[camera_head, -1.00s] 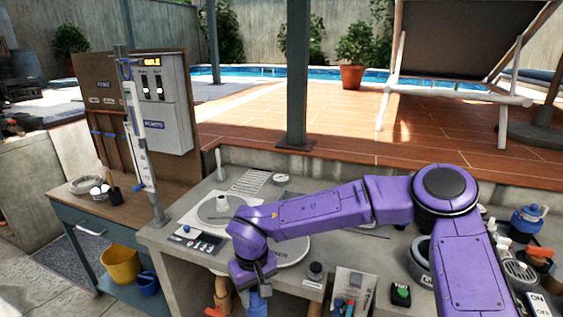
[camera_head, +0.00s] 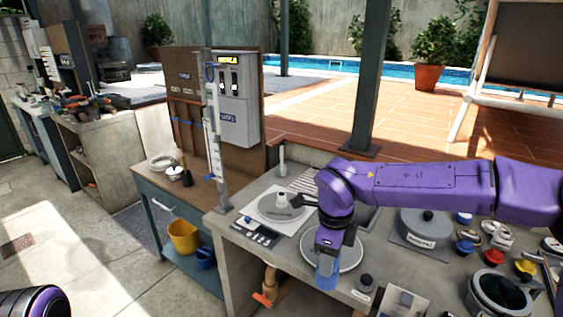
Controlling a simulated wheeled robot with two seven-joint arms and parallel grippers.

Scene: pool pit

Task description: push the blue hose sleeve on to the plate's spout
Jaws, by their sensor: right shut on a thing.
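My right gripper (camera_head: 329,246) hangs from the purple arm that comes in from the right. It points down and is shut on the blue hose sleeve (camera_head: 327,272), whose lower part shows below the jaws. The sleeve is in front of a pale round disc (camera_head: 347,256) near the bench's front edge. A grey round plate (camera_head: 268,211) lies on a white sheet behind and to the left, with a pale upright stub (camera_head: 282,200) that looks like its spout. The sleeve is apart from this stub. Only a purple and black part of my left arm shows at bottom left; its gripper is out of view.
A lidded grey pot (camera_head: 425,228) and coloured knobs are to the right. An orange-handled pipe (camera_head: 268,285) is below the bench front.

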